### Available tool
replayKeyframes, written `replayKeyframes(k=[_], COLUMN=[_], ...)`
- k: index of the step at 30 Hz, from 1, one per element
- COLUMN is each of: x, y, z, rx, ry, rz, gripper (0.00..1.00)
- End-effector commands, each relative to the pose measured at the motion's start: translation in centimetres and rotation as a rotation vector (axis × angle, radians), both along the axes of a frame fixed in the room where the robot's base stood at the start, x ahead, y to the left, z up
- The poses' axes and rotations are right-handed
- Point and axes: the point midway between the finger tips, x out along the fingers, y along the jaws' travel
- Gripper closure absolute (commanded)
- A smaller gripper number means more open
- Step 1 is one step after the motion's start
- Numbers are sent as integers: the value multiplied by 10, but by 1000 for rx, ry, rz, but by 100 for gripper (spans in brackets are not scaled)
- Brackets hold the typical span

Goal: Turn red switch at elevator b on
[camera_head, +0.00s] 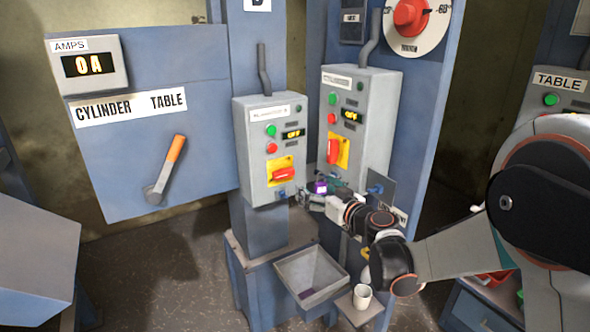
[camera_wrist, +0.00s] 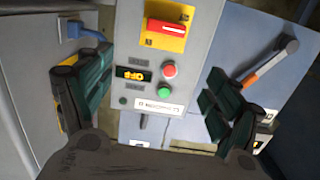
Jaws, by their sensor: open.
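The left grey switch box (camera_head: 270,135) has a small label whose text I cannot read clearly. Its red switch (camera_head: 284,174) lies nearly horizontal on a yellow plate, and its display reads OFF. In the wrist view the same box appears upside down, with the red switch (camera_wrist: 166,27) at the top, still horizontal. The OFF display (camera_wrist: 133,73), red button (camera_wrist: 169,69) and green button (camera_wrist: 164,92) show below it. My gripper (camera_head: 322,190) is just right of this box's lower part in the head view. In the wrist view my gripper (camera_wrist: 155,88) is open, with nothing between its fingers.
A similar box (camera_head: 375,120) stands to the right, its red switch (camera_head: 333,150) upright and display reading OFF. A grey hopper (camera_head: 312,275) and white cup (camera_head: 362,296) are below. The cylinder table panel (camera_head: 150,130) with an orange-handled lever (camera_head: 166,170) is at left.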

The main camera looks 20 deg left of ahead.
Motion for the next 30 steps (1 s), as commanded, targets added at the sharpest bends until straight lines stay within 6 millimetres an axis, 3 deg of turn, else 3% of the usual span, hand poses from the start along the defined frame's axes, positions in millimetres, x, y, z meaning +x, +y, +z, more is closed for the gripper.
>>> replayKeyframes(k=[3,14,30], x=[5,17,81], y=[20,43,118], z=[-14,-25,-26], rx=[23,37,37], ry=[-38,-67,-66], rz=[13,20,20], gripper=[17,17,17])
